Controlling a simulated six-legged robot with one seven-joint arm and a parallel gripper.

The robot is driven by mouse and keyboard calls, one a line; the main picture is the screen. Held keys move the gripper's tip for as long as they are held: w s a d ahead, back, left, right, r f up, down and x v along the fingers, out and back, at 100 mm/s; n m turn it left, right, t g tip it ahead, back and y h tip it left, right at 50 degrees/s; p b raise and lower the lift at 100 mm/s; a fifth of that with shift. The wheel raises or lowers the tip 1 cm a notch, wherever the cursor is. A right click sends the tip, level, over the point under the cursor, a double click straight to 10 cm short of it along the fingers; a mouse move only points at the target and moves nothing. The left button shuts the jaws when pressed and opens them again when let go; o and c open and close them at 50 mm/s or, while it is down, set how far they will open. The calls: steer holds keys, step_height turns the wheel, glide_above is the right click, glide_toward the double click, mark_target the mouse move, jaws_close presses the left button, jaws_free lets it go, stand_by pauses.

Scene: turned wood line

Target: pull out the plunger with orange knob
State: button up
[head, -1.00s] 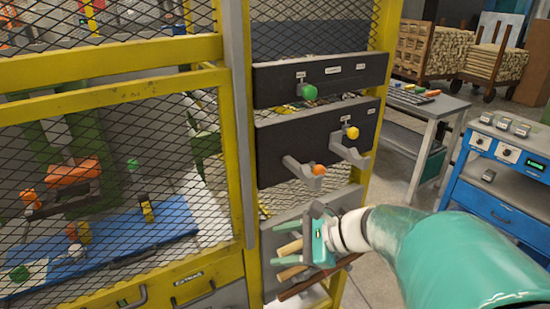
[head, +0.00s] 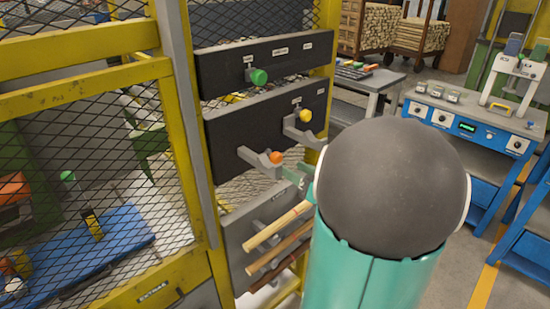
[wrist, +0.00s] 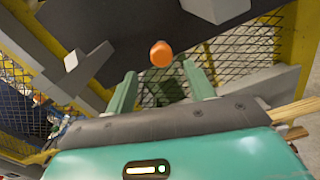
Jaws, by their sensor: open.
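The plunger with the orange knob (head: 276,157) sits at a grey bracket (head: 258,162) on the lower dark panel. In the wrist view the orange knob (wrist: 162,53) shows just beyond and between the fingertips. My gripper (wrist: 158,75) is open and empty, with one green finger on each side of the knob's line. In the head view my gripper (head: 297,177) is just right of and below the knob, mostly hidden behind my arm. I cannot tell whether a finger touches the knob.
A yellow knob (head: 306,115) sits on another bracket up and right. A green knob (head: 259,76) is on the upper panel. Wooden rods (head: 278,226) stick out below the panel. Yellow mesh fencing (head: 110,75) stands left, and a blue bench (head: 470,125) stands right.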

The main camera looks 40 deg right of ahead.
mark_target(279, 160)
steer(key=w, duration=0.8)
steer(key=shift+f, duration=0.1)
